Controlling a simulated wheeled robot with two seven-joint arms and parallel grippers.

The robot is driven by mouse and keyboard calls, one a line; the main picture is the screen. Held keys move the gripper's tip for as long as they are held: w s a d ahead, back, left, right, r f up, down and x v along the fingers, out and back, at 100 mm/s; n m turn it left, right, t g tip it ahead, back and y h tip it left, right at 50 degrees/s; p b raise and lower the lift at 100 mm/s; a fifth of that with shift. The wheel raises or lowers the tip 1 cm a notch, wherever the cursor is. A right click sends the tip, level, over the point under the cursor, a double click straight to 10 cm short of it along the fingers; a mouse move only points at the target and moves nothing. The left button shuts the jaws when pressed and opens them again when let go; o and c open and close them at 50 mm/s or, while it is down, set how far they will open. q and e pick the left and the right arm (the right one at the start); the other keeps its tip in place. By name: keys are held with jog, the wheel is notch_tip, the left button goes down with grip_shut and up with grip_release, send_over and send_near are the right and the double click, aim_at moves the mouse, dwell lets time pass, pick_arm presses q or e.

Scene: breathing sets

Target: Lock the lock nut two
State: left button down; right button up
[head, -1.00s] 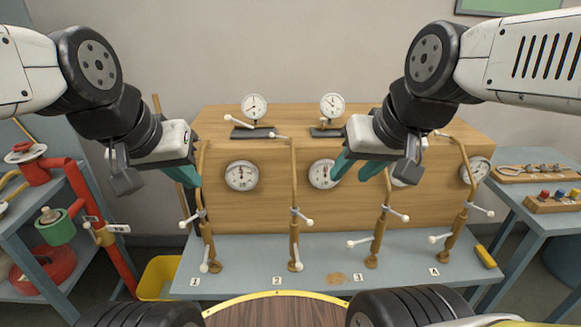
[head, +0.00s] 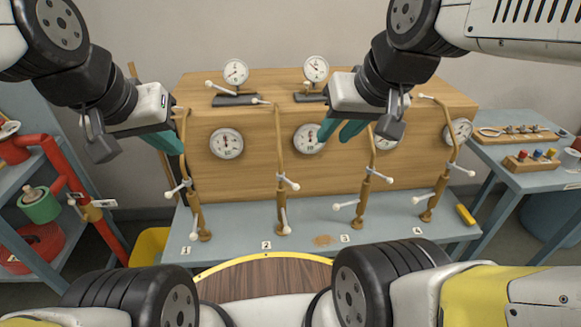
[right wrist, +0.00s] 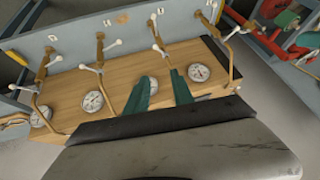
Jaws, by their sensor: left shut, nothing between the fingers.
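Four-station bench pipes stand in a row; pipe two (head: 280,165), a curved brass pipe, rises behind label 2 (head: 266,245). It carries a white-tipped cross handle (head: 287,181) midway and a lower white lever (head: 284,217) near its base. Which of these is lock nut two I cannot tell. Pipe two also shows in the right wrist view (right wrist: 156,33). My left gripper (head: 170,143), with teal fingers, is shut and empty beside the top of pipe one (head: 184,160). My right gripper (head: 338,131) is open and empty, above and right of pipe two's handles; its parted fingers show in the right wrist view (right wrist: 159,90).
A wooden box (head: 240,180) with dial gauges (head: 226,143) stands behind the pipes on a blue-grey bench (head: 300,238). A round wooden table (head: 265,280) is in front. Red pipework (head: 62,165) is at left; a side table (head: 530,177) with small parts is at right.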

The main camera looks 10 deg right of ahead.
jog(key=shift+w, duration=0.2)
jog(key=c, duration=0.3)
jog(key=w+m+g, duration=0.1)
jog(key=w, duration=0.2)
jog(key=w+m+g, duration=0.1)
jog(key=w, duration=0.2)
jog(key=shift+w+d, duration=0.15)
jog(key=shift+d, duration=0.05)
grip_shut()
jog(key=w+f+m+g, duration=0.5)
jog(key=w+f, duration=0.9)
jog(key=w, duration=0.3)
jog(key=shift+w+d+f+m+g+h, duration=0.15)
jog(key=shift+d+f+m+g+h, duration=0.2)
jog(key=shift+g, duration=0.35)
